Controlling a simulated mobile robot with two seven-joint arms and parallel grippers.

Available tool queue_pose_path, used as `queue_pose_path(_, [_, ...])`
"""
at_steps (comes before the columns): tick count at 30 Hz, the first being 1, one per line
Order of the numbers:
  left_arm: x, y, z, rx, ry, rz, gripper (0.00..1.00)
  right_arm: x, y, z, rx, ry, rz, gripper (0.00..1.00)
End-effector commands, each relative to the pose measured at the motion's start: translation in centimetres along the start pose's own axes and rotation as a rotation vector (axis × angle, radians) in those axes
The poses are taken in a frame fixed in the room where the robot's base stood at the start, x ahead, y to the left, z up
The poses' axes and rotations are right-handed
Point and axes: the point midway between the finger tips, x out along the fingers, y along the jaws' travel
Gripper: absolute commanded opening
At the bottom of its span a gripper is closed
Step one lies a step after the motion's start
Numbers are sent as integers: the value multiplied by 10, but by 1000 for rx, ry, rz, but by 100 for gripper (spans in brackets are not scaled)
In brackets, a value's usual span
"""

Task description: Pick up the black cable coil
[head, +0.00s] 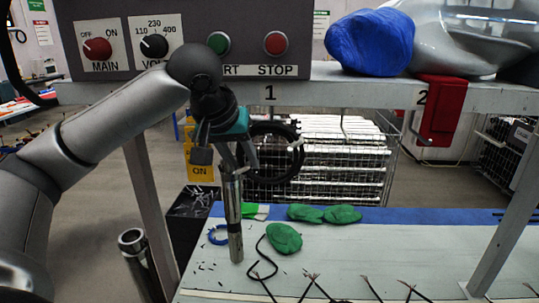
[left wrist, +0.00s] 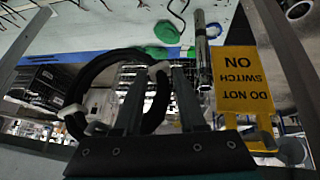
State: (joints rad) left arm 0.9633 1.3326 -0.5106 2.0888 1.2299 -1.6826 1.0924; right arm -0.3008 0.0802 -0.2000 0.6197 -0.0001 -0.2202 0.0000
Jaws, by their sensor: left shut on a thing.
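The black cable coil (head: 298,165) hangs in front of the shelf edge under the number 1, with a light tie on its right side. It shows as a large ring in the left wrist view (left wrist: 88,77). My left gripper (head: 243,162) is at the coil's left side in the head view. In the left wrist view its two fingers (left wrist: 158,85) stand on either side of one part of the ring, shut on it. Whether a hook still bears the coil is hidden. My right gripper is in neither view.
A metal tube (head: 233,220) stands just below. The control box (head: 130,40) is above left. Green cloths (head: 284,239) and cables lie on the bench (head: 330,262).

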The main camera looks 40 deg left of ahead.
Motion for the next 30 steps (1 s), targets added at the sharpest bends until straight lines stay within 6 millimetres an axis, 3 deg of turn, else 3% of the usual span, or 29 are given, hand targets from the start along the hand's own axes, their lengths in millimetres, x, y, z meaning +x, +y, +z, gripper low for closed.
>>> queue_pose_path(1, [0, 0, 0, 0, 0, 0, 26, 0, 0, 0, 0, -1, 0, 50])
queue_pose_path(8, [0, 0, 0, 0, 1, 0, 1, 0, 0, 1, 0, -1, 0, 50])
queue_pose_path(23, [-1, 0, -1, -1, 3, 2, 0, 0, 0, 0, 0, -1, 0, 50])
queue_pose_path(30, [-14, 3, -9, -3, 4, 4, 0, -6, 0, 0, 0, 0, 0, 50])
